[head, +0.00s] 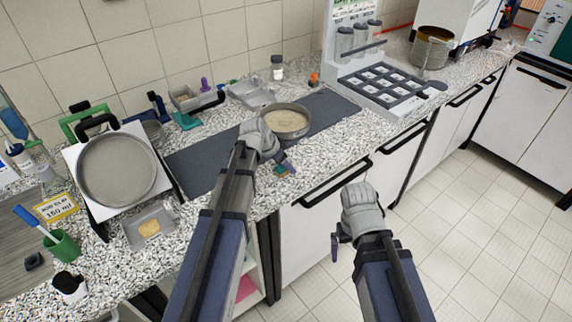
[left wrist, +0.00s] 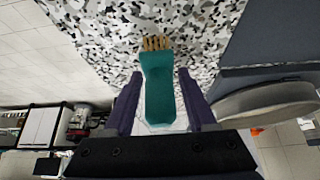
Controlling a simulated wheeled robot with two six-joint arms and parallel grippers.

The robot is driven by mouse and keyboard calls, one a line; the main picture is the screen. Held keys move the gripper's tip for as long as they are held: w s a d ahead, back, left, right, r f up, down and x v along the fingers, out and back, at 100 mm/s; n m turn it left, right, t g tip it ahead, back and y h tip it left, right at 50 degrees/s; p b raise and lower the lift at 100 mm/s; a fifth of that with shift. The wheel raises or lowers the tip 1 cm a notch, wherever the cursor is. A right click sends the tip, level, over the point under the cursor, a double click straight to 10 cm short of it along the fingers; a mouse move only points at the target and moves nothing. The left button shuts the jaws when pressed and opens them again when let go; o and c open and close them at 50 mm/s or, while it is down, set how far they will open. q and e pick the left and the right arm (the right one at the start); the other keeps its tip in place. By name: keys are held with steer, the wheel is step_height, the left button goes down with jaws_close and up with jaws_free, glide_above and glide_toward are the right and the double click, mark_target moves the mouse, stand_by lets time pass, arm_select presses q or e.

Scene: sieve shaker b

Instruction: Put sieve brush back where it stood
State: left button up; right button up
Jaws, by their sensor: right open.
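The sieve brush (left wrist: 160,88) is teal with tan bristles in the left wrist view. It lies between the two fingers of my left gripper (left wrist: 162,82), its bristles pointing away from the wrist over the speckled counter. Narrow gaps show on both sides of the handle, so the fingers look open around it. In the head view my left gripper (head: 287,164) is at the counter's front edge, and only a small part of the brush (head: 281,171) shows below it. I cannot tell whether the brush touches the counter. My right gripper (head: 343,238) is open and empty over the floor.
A round sieve (head: 287,121) with sandy material stands on a dark mat (head: 205,162) just behind my left gripper. A tilted pan (head: 117,170), a metal tray (head: 150,228) and a green cup (head: 62,247) stand left. A compartment tray (head: 380,84) stands right.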

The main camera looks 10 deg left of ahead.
arm_select(q)
steer(key=shift+o, duration=0.7)
steer(key=shift+r, duration=0.1)
arm_select(e)
steer(key=shift+r, duration=0.1)
arm_select(q)
steer(key=shift+r+p, duration=0.2)
steer(key=shift+p, duration=0.1)
steer(key=p+v, duration=1)
steer(key=v, duration=0.1)
steer(key=shift+s+a+r, duration=0.15)
steer(key=shift+r, duration=0.15)
arm_select(e)
step_height(320, 180, up, 11)
steer(key=shift+f, duration=0.2)
steer(key=shift+c, duration=0.2)
